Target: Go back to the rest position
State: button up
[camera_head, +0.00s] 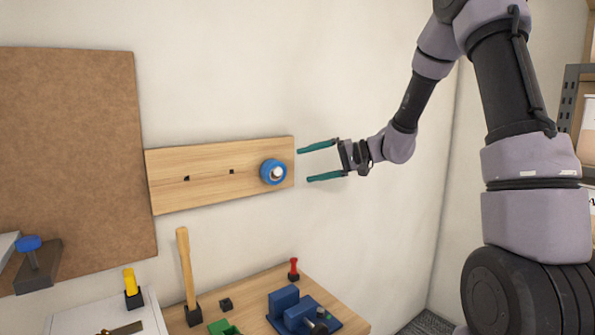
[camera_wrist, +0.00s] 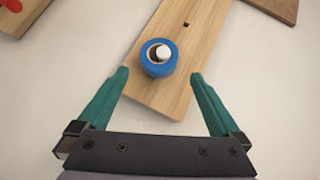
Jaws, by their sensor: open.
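My gripper (camera_head: 312,163) is open and empty, with its two green fingers pointing left toward the wooden wall board (camera_head: 210,188). It is apart from the board, just right of the board's right end. A blue ring (camera_head: 264,172) hangs around a white-tipped peg (camera_head: 277,173) at that end. In the wrist view, my open gripper (camera_wrist: 159,80) has the blue ring (camera_wrist: 146,68) beyond and between its fingertips, with a gap. The ring touches neither finger.
A brown panel (camera_head: 70,150) is on the left wall. Shelving (camera_head: 570,110) stands at the far right. The wall around my gripper is bare.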

jog(key=s+d+r+m+t+h, duration=0.1)
jog(key=s+d+r+h, duration=0.2)
jog(key=s+d, duration=0.3)
jog(key=s+d+r+m+t+h, duration=0.1)
jog(key=s+d+h, duration=0.4)
jog(key=s, duration=0.6)
jog(key=s+d+r+m+t+h, duration=0.1)
jog(key=s+d+r+h, duration=0.3)
jog(key=s, duration=0.5)
jog(key=d+r+m, duration=0.1)
jog(key=d, duration=0.1)
jog(key=shift+d+m+t, duration=0.35)
jog(key=shift+m+t, duration=0.05)
